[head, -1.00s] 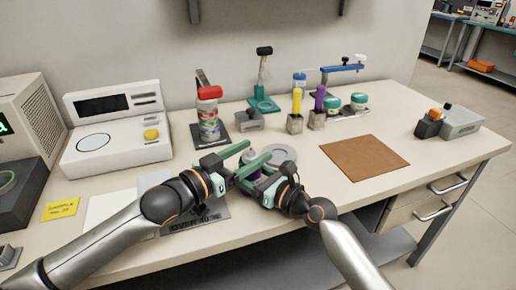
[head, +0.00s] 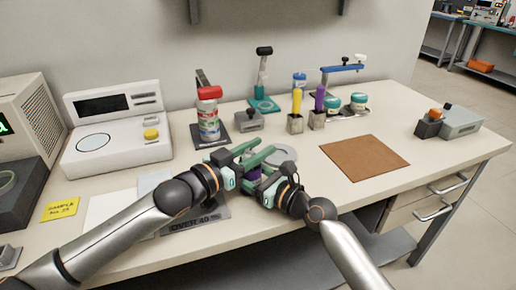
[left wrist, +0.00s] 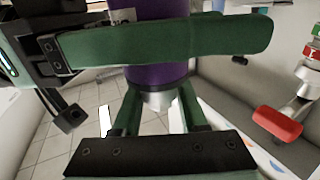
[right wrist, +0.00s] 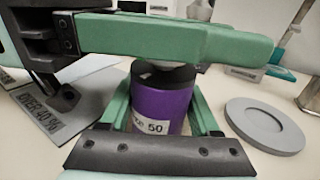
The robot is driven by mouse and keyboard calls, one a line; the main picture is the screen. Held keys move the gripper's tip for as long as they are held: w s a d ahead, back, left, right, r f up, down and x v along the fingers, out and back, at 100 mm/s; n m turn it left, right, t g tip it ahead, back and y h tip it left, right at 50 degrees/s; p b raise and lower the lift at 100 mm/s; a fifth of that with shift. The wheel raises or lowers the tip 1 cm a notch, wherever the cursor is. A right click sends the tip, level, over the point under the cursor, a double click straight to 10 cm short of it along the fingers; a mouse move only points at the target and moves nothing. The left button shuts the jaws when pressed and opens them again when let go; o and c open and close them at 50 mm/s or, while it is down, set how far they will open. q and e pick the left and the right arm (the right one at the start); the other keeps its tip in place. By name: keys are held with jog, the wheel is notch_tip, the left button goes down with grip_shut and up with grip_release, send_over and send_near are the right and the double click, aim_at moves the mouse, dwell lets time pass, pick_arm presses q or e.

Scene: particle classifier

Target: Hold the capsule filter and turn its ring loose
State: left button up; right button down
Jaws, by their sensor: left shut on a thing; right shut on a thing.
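The capsule filter (head: 254,174) is a small purple cylinder between my two grippers over the front middle of the bench, mostly hidden by fingers in the head view. In the right wrist view its purple body (right wrist: 160,104) stands roughly upright, with a white label ending in "50" and a dark ring (right wrist: 164,75) at its top. My left gripper (head: 262,153) is shut on the capsule filter; the left wrist view shows the purple body (left wrist: 155,72) and a silver end (left wrist: 160,98). My right gripper (head: 246,167) is also shut on it. Which part each grips is unclear.
A grey plate marked "OVER 40 %" (head: 195,222) lies below my left gripper. A round grey dish (head: 284,154) sits just behind the grippers. A brown mat (head: 364,158) lies clear to the right.

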pick_arm(q)
grip_shut()
jog(key=shift+s+d, duration=0.1)
jog(key=shift+d, duration=0.05)
jog(key=shift+n+t+y, duration=0.3)
jog(key=shift+n+t, duration=0.1)
jog(key=shift+n+t+y, duration=0.4)
jog(key=shift+t+y, duration=0.1)
jog(key=shift+y, duration=0.1)
jog(key=shift+w+a+n+t+y, duration=0.2)
jog(key=shift+a+n+t+y, duration=0.1)
jog(key=shift+y, duration=0.1)
jog(key=o, duration=0.8)
grip_release()
